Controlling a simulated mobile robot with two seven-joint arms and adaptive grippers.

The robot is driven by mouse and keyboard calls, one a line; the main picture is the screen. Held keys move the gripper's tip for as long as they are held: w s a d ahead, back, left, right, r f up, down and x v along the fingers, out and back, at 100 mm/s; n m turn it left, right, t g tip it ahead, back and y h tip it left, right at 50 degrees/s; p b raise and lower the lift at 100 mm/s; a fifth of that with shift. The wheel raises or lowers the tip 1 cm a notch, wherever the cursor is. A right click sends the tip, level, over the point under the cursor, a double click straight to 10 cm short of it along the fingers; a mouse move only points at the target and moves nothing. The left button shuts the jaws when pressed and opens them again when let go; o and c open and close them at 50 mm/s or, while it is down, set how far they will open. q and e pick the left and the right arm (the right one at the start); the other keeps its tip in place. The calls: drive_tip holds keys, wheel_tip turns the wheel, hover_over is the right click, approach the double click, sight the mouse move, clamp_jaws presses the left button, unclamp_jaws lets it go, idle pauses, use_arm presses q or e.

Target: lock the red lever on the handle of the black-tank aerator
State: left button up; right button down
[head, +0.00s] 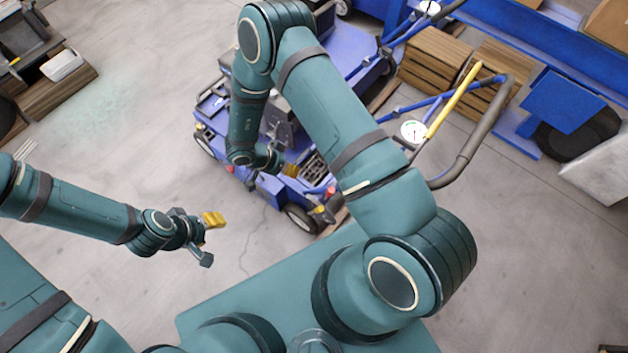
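A blue aerator (212,107) stands beyond my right arm, which hides much of it. A handle with blue bars, a grey grip (478,145) and a yellow bar (455,100) extends to the right, with a round gauge (413,131) by it. I cannot make out a red lever on this handle, nor tell whether this machine has the black tank. My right gripper (288,168) is over the front of the aerator, small and partly hidden; its opening is unclear.
Another blue machine (345,48) stands behind. Wooden crates (435,58), a blue rack beam (540,35) and a grey-white block (598,168) are at the right. A dark cart (30,45) is at the upper left.

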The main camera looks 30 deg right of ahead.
sight(328, 195)
drive_tip(key=s+d+f+b, duration=0.1)
drive_tip(key=s+d+f, duration=0.4)
drive_tip(key=d+f, duration=0.2)
drive_tip(key=shift+d+f+b, duration=0.35)
drive_tip(key=shift+f, duration=0.6)
